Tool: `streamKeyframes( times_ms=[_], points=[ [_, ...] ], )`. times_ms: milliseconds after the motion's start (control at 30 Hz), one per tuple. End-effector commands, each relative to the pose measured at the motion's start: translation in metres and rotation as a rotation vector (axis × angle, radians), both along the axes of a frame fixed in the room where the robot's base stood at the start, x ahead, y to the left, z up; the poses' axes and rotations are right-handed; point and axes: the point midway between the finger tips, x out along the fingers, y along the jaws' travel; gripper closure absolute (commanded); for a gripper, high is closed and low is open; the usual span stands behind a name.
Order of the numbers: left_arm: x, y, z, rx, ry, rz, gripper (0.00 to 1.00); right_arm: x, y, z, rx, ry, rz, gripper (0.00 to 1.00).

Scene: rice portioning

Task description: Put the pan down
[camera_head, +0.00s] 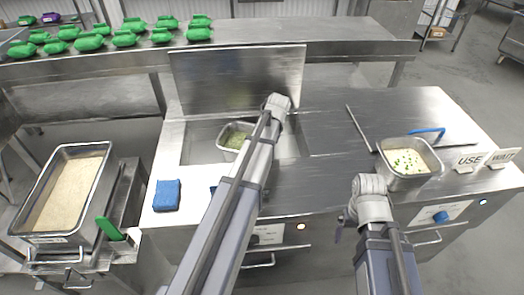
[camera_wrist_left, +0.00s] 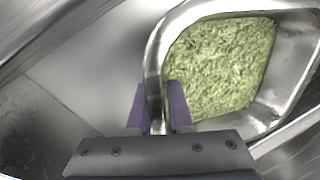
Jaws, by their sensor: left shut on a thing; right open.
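A small metal pan (camera_head: 222,140) with chopped green food in it is at the sunken basin (camera_head: 290,147) in the middle of the counter. I cannot tell whether it touches the basin floor. My left gripper (camera_wrist_left: 157,98) is shut on the pan's rim, one purple finger on each side of the wall. The pan's rim (camera_wrist_left: 152,62) and green contents fill the right of the left wrist view. In the head view my left wrist hides the left fingers. My right gripper (camera_head: 347,218) is open and empty in front of the counter's right part.
A second metal pan (camera_head: 408,178) with white and green food stands at right, beside USE (camera_head: 470,161) and WAIT (camera_head: 505,157) signs. A blue sponge (camera_head: 167,195) lies left. A large rice tray (camera_head: 38,238) stands far left. Several green packs (camera_head: 90,42) line the back shelf.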

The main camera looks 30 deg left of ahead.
Motion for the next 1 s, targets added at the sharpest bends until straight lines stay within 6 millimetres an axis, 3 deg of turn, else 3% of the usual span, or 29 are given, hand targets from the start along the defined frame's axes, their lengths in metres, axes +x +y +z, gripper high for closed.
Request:
streamKeyframes(
  times_ms=[100, 500, 533, 767, 1000],
  points=[
    [-0.0001, 0.0006, -0.0154, 0.003, 0.000, 0.000, 1.00, 0.0000, 0.0000, -0.0155, 0.000, 0.000, 0.000, 0.06],
    [-0.0001, 0.0006, -0.0165, 0.003, 0.000, 0.000, 1.00, 0.0000, 0.0000, -0.0166, 0.000, 0.000, 0.000, 0.06],
    [0.0000, 0.0000, -0.0160, 0.000, 0.000, 0.000, 0.78, 0.0000, 0.0000, -0.0160, 0.000, 0.000, 0.000, 0.06],
    [0.0000, 0.0000, -0.0158, 0.000, 0.000, 0.000, 0.52, 0.0000, 0.0000, -0.0158, 0.000, 0.000, 0.000, 0.06],
    [0.0000, 0.0000, -0.0157, 0.000, 0.000, 0.000, 0.52, 0.0000, 0.0000, -0.0157, 0.000, 0.000, 0.000, 0.06]
  ],
)
